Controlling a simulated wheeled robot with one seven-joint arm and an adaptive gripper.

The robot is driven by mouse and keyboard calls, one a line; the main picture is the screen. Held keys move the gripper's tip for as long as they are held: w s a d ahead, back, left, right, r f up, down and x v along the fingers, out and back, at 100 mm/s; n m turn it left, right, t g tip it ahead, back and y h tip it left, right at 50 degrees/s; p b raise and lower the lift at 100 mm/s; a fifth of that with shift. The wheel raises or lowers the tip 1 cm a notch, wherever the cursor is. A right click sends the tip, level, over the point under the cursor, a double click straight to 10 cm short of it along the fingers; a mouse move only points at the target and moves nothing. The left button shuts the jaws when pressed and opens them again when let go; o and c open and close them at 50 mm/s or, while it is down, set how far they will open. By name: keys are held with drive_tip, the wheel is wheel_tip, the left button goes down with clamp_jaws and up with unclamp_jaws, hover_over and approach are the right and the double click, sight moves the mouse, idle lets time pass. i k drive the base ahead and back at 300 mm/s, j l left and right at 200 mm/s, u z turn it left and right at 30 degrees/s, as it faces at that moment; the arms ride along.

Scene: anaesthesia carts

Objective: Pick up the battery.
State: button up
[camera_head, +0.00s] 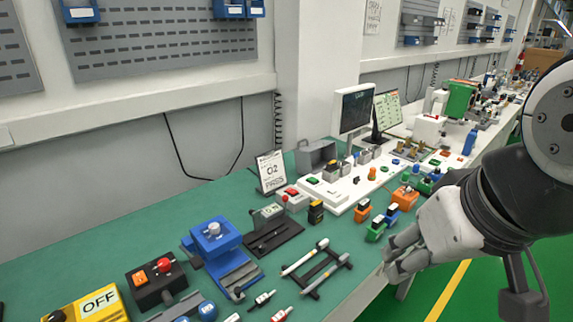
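No object is clearly marked as a battery. A small black block with yellow bands (316,212) stands upright on the green bench and may be it. Small blocks with dark tops, an orange one (362,210), a green one (376,229) and a blue one (391,214), stand to its right near the front edge; their kind is too small to tell. My gripper (389,257) is at the right, by the bench's front edge, just below and right of the green block. Its grey fingers are spread apart with nothing visible between them. It looks apart from the blocks.
The long green bench (130,233) runs along the wall. Green floor with a yellow line (447,290) lies at the right.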

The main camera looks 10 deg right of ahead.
sight(315, 214)
drive_tip(key=i+l+u, duration=0.2)
drive_tip(key=i+l, duration=0.25)
drive_tip(key=i+l+u, duration=0.25)
drive_tip(key=i+l, duration=0.15)
drive_tip(key=l, duration=0.1)
